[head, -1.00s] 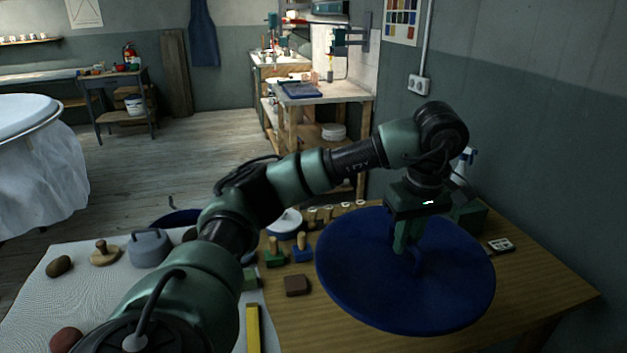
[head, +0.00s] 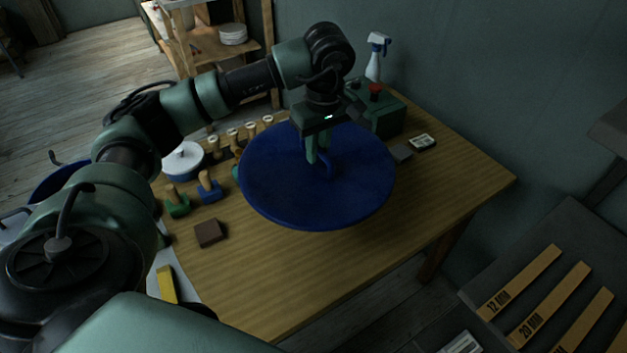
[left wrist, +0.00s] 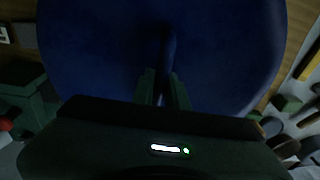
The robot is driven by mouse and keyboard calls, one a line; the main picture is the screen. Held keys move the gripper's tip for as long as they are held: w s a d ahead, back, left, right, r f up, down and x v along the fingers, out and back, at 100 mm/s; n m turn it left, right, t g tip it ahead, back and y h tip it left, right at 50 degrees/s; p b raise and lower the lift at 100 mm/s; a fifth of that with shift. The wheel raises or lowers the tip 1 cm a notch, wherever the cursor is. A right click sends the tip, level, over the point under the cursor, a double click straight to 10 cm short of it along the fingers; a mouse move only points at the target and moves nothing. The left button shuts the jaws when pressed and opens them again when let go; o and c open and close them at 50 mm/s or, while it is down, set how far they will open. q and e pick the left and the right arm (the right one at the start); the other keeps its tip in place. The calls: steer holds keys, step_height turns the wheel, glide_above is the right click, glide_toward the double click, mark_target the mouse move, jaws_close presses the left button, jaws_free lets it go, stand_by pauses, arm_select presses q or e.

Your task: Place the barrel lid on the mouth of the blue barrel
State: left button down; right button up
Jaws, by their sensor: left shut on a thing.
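The barrel lid (head: 275,195) is a large dark blue disc with a raised loop handle (head: 328,168). My left gripper (head: 317,155) points down and is shut on that handle; the lid is over the wooden table, and I cannot tell whether it is clear of the top. In the left wrist view the lid (left wrist: 95,45) fills most of the picture, with the handle between the fingers (left wrist: 161,90). A dark blue rounded thing (head: 58,182) beyond the table at the left may be the blue barrel; my arm hides much of it. My right gripper is not in view.
On the wooden table (head: 290,285) are several wooden-handled stamps (head: 208,185), a brown block (head: 210,233), a white-topped round tin (head: 183,158), a green box with a red knob (head: 378,108) and a spray bottle (head: 375,58). A grey rack (head: 560,265) stands at right.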

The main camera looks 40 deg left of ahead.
mark_target(318, 163)
arm_select(q)
step_height(318, 163, down, 6)
steer(key=shift+f, duration=0.7)
step_height(318, 163, down, 3)
steer(key=shift+f+p, duration=0.15)
steer(key=shift+p, duration=0.15)
steer(key=shift+f, duration=0.25)
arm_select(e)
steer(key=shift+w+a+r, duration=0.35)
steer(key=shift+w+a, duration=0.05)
arm_select(q)
steer(key=c, duration=1.8)
jaws_free()
steer(key=shift+f, duration=0.15)
steer(key=o, duration=0.4)
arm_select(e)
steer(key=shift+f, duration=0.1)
